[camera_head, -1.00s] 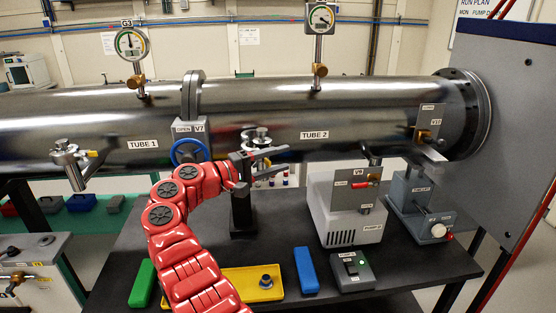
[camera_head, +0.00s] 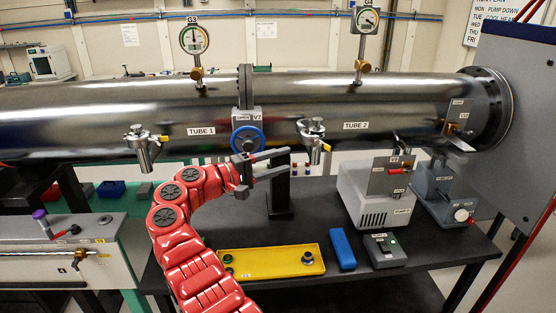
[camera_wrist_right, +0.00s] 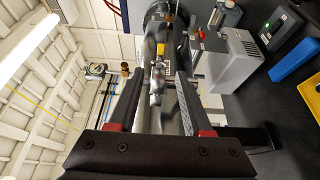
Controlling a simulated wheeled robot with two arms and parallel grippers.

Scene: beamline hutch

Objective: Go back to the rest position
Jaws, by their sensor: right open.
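My right gripper (camera_head: 272,164) is at the end of the red arm in the head view. Its two dark fingers are apart and point to the right, with nothing seen between them. It is in front of the black post (camera_head: 280,190) and below the blue handwheel of valve V7 (camera_head: 247,139). In the right wrist view the open fingers (camera_wrist_right: 152,95) frame part of the steel tube behind them. My left gripper is not in the head view.
The steel tubes (camera_head: 90,110) run across above the black table (camera_head: 320,225). On the table are a yellow tray (camera_head: 275,264), a blue block (camera_head: 342,250), a small control box (camera_head: 385,250) and a grey pump (camera_head: 375,205). A grey cabinet (camera_head: 60,265) stands at the left.

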